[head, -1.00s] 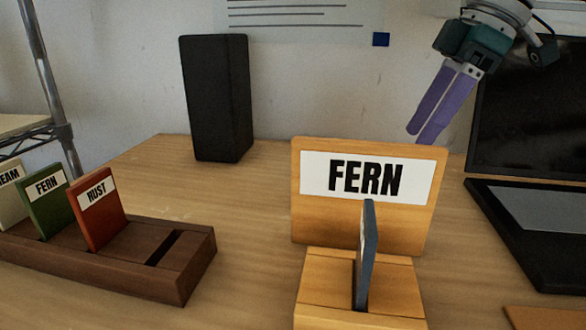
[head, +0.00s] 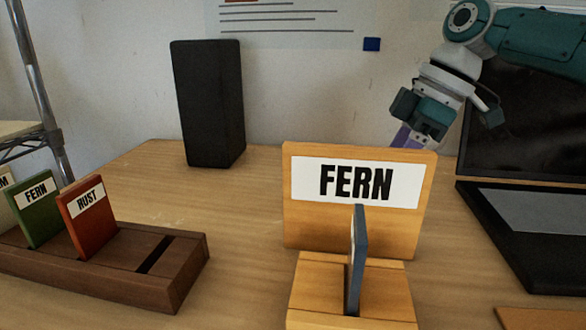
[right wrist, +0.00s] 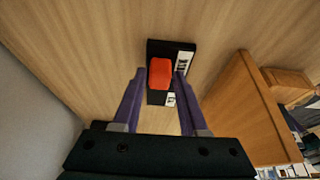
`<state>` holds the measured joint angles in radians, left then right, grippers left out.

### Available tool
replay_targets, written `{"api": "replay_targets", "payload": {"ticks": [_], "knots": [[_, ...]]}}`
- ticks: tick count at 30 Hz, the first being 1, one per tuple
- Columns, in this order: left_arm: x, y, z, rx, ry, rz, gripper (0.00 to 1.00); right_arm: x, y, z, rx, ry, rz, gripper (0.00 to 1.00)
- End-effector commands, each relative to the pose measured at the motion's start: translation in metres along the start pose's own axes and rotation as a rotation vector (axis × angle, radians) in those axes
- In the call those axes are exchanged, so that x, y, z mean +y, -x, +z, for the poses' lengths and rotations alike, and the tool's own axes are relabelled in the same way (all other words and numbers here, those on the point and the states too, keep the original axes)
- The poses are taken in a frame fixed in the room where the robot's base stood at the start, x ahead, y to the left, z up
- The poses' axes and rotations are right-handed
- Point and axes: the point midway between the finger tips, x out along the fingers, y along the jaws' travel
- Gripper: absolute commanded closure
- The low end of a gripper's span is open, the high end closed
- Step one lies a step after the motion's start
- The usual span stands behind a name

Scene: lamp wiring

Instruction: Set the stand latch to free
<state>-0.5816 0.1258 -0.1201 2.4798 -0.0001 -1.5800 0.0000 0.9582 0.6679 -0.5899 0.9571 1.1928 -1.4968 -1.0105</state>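The stand latch shows in the right wrist view as a black base (right wrist: 157,97) with a red knob (right wrist: 160,73) and white labels whose words I cannot read. My right gripper (right wrist: 159,77) is open, with one purple finger on each side of the knob. I cannot tell whether the fingers touch it. In the head view the latch and my right fingertips are hidden behind the wooden stand (head: 424,185), which bears a FERN sign (head: 355,182). My left gripper is in neither view.
A blue-grey card (head: 357,260) stands edge-on in the stand's front slot. A brown rack (head: 170,285) at left holds green (head: 40,215) and red (head: 88,218) cards and has an empty slot. A black box (head: 208,105) and a laptop (head: 530,220) flank the stand.

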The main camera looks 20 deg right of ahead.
Motion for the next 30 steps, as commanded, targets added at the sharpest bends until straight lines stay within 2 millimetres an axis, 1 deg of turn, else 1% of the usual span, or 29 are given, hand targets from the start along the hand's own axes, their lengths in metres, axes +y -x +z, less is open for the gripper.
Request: {"api": "replay_targets", "payload": {"ticks": [1,9,11,30], "knots": [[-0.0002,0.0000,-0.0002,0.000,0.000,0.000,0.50,0.0001,0.0002,0.0000,0.000,0.000,0.000,0.65],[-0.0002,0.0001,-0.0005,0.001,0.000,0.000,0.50,0.0000,0.0004,-0.0001,0.000,0.000,0.000,0.95],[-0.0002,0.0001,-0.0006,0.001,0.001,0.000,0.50,0.0000,0.0004,-0.0001,0.000,0.000,0.000,1.00],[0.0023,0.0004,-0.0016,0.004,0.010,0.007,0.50,-0.0002,0.0007,-0.0005,0.001,0.000,-0.001,1.00]]}}
